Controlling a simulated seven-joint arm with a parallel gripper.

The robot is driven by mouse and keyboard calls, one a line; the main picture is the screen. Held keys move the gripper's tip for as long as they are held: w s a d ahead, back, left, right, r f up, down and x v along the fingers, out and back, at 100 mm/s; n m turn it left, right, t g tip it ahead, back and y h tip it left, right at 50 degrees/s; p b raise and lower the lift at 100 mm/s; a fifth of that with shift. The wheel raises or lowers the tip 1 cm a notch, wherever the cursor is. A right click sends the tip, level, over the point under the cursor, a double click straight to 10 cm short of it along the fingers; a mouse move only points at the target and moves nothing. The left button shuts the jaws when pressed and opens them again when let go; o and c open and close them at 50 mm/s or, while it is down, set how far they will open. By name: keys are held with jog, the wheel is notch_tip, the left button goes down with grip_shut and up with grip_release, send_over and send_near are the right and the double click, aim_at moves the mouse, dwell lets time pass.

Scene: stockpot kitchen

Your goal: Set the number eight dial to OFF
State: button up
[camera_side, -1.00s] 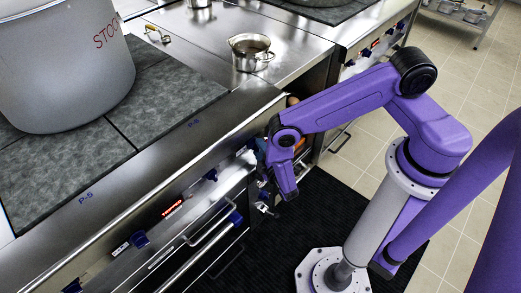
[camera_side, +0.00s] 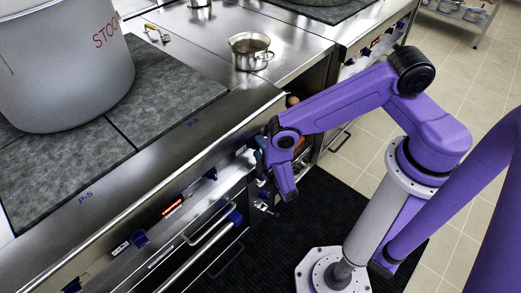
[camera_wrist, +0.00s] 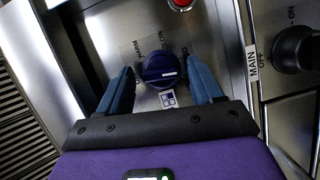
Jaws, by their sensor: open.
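A round dark-blue dial (camera_wrist: 160,70) sits on the steel front panel in the middle of the wrist view. A pale line crosses its face roughly level. Small printed words surround it, one reading like WARM at its left; a number on it cannot be read. My gripper (camera_wrist: 160,78) is open, with one blue finger on each side of the dial and a gap visible on both sides. In the side view my gripper (camera_side: 262,158) is at the stove's front panel, partly hidden by my wrist, and the dial there is hidden.
A black knob (camera_wrist: 296,49) beside a MAIN OFF label stands at the right. A red round part (camera_wrist: 181,4) is above the dial. Other blue dials (camera_side: 139,239), a lit red display (camera_side: 172,208) and bar handles (camera_side: 205,245) line the front. A large stockpot (camera_side: 65,65) stands on the stovetop.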

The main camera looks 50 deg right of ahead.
jog(key=v, duration=1.7)
jog(key=shift+s, duration=0.2)
jog(key=shift+o, duration=0.2)
jog(key=shift+a+r, duration=0.1)
jog(key=shift+r, duration=0.05)
jog(key=w+d+m, duration=0.2)
jog(key=w, duration=0.3)
jog(key=w+d+m+g, duration=0.1)
jog(key=w+d+m, duration=0.1)
jog(key=w, duration=0.4)
jog(key=w+d+m+g, duration=0.1)
jog(key=w+d+m, duration=0.1)
jog(key=w, duration=0.3)
jog(key=shift+w+d+f+m+y, duration=0.2)
jog(key=shift+w+f+m+y, duration=0.1)
jog(key=shift+w+f+y, duration=0.1)
jog(key=c, duration=1)
jog(key=shift+c, duration=0.2)
